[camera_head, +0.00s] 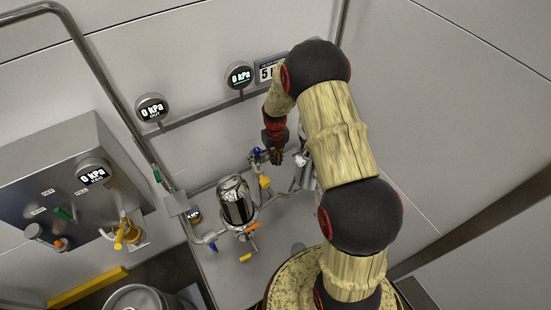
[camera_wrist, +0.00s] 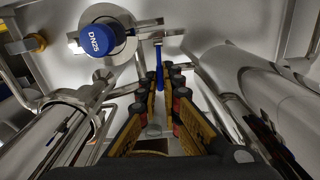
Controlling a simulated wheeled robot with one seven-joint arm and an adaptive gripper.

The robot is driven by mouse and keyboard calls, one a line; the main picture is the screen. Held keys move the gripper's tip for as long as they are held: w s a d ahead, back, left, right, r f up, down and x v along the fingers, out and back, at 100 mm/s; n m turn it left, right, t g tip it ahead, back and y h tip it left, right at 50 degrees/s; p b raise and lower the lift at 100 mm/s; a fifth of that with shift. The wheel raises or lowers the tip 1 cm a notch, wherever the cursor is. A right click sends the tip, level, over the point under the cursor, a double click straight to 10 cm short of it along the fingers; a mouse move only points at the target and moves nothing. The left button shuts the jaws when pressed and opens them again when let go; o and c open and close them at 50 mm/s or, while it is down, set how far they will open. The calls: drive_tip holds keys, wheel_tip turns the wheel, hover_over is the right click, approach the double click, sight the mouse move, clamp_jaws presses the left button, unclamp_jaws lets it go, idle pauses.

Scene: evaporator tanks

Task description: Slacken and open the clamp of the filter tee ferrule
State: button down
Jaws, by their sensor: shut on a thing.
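In the wrist view my gripper (camera_wrist: 167,78) points away from the camera, its two yellow-and-black fingers close together with a narrow gap. A slim blue handle (camera_wrist: 159,66) with a metal crosspiece at its far end shows between the fingertips, and the fingers appear shut on it. The exact contact is hard to see. In the head view my gripper (camera_head: 276,156) is low among the pipes, right of a blue cap (camera_head: 257,151). That cap, marked DN25, also shows in the wrist view (camera_wrist: 98,40). I cannot clearly make out the ferrule clamp or whether it is open.
Shiny pipes flank the gripper closely: a large cylinder (camera_wrist: 250,80) on the right and a banded pipe (camera_wrist: 68,108) on the left. Gauges hang on the wall.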

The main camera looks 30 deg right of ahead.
drive_tip(key=c, duration=2.1)
unclamp_jaws()
drive_tip(key=shift+o, duration=0.6)
wheel_tip(320, 180, up, 12)
